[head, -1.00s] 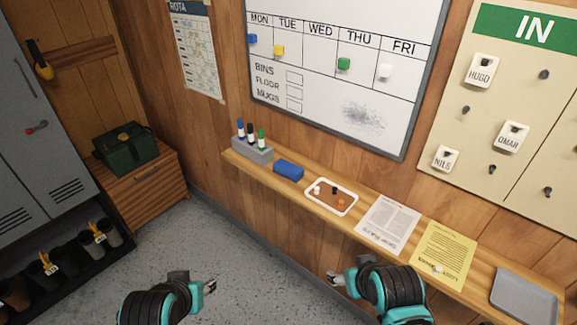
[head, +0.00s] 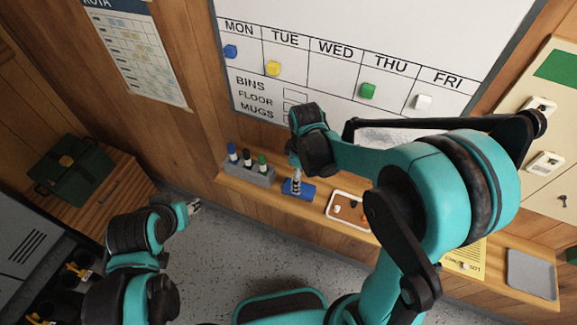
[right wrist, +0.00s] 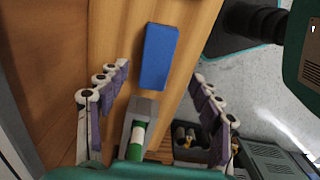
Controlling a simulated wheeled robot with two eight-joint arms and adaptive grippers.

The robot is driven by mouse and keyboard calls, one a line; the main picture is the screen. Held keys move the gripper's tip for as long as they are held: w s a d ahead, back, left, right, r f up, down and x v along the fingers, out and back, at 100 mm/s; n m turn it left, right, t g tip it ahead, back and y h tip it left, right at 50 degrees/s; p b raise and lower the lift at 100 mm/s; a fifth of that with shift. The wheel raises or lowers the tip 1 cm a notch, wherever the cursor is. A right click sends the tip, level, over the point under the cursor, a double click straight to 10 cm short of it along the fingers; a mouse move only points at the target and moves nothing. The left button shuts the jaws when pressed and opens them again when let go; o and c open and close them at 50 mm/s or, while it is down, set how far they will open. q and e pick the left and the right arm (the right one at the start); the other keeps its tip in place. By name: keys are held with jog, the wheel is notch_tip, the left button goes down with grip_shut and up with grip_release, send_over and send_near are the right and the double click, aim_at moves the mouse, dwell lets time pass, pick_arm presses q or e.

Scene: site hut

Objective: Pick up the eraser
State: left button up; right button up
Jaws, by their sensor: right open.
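The eraser is a blue block (head: 305,191) lying on the wooden wall shelf, right of the marker holder. In the right wrist view the eraser (right wrist: 159,57) shows whole, ahead of my fingertips and between their lines. My right gripper (head: 296,182) is just above the eraser and hides part of it in the head view. In the right wrist view my right gripper (right wrist: 161,75) is open, with nothing between its fingers. My left gripper (head: 194,207) hangs over the floor, left of the shelf and away from the eraser; its opening is too small to judge.
A grey holder (head: 250,175) with upright markers stands close left of the eraser. A white-rimmed tray (head: 333,208) lies to its right. A yellow sheet (head: 466,262) and a grey tray (head: 531,273) lie farther right. The whiteboard (head: 400,50) hangs above the shelf.

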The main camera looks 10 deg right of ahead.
jog(key=shift+w+a+f, duration=0.15)
jog(key=shift+w+f, duration=0.1)
notch_tip(320, 180, down, 7)
jog(key=shift+w+r+b, duration=0.15)
jog(key=shift+b, duration=1)
jog(key=shift+f, duration=0.35)
jog(key=c, duration=1.3)
